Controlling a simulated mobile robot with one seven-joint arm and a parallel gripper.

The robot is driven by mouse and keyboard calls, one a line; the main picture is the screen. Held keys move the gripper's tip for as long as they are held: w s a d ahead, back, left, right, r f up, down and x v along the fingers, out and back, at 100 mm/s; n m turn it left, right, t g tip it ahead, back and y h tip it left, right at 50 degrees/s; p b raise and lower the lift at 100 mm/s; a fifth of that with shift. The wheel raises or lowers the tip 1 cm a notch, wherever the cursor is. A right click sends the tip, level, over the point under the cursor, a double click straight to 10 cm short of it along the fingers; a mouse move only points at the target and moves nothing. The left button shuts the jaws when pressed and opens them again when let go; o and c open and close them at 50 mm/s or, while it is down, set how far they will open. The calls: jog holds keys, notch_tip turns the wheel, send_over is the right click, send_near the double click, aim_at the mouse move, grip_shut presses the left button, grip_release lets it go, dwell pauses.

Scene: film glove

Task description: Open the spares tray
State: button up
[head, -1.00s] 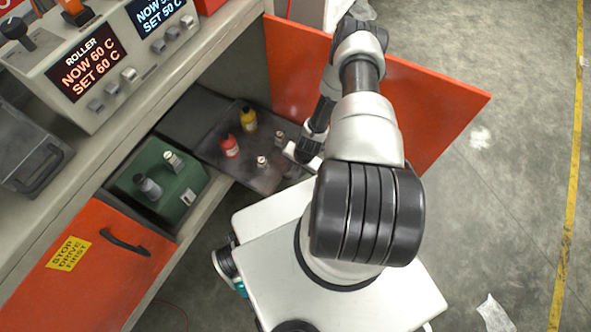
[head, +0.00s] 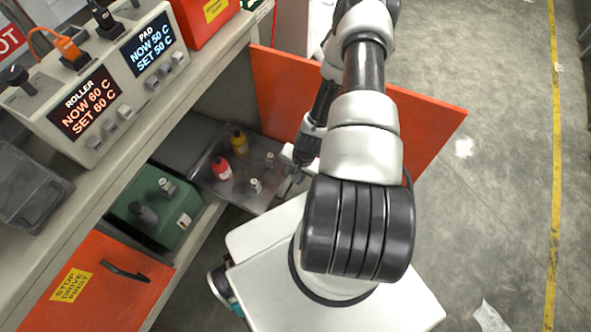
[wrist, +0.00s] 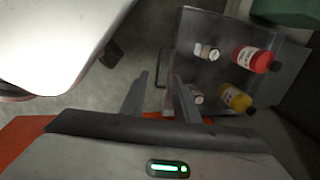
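The spares tray (head: 236,196) is a shallow grey metal tray carrying a red bottle (head: 221,169), a yellow bottle (head: 239,143) and small white-labelled bottles. It sticks out past the front of the open cabinet bay. In the wrist view the tray (wrist: 204,78) is at upper right, with a thin dark bracket handle (wrist: 159,66) on its near edge. My gripper (wrist: 161,76) has its fingers apart, with the tips at the handle's near end. I cannot tell whether they touch it. In the head view my arm partly hides the gripper and the handle.
An orange cabinet door (head: 430,122) stands open behind my arm. A green box (head: 160,208) sits left of the tray. A shut orange door (head: 90,285) with a yellow label is at lower left. Heater controls (head: 85,110) stand on the bench. Grey floor at right is mostly clear.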

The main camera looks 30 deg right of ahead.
jog(key=r, duration=0.2)
jog(key=shift+s+d+r, duration=0.15)
jog(key=shift+s+r, duration=0.1)
jog(key=shift+r, duration=0.05)
dwell(0.3)
jog(key=w+r+n+t+h, duration=0.1)
jog(key=w+r+n, duration=0.35)
jog(key=r, duration=0.95)
jog(key=w+r+n, duration=0.1)
jog(key=w+r, duration=0.6)
jog(key=r, duration=0.6)
jog(key=s+a+r+n, duration=0.1)
jog(key=a+r, duration=0.2)
jog(key=r, duration=0.4)
jog(key=s+a+r+n+t+p, duration=0.1)
jog(key=a+r, duration=0.1)
jog(key=r, duration=0.5)
jog(key=s+a+r+n, duration=0.1)
jog(key=a+r, duration=0.2)
jog(key=r, duration=0.4)
jog(key=s+a+r+n+t, duration=0.1)
jog(key=s+a+r, duration=0.1)
jog(key=s+r, duration=0.45)
jog(key=s+a+r+n+t, duration=0.1)
jog(key=s+a+r+n, duration=0.15)
jog(key=s, duration=0.75)
notch_tip(320, 180, up, 17)
jog(key=p, duration=1.6)
jog(key=shift+s+d+m, duration=0.25)
jog(key=shift+d+m, duration=0.15)
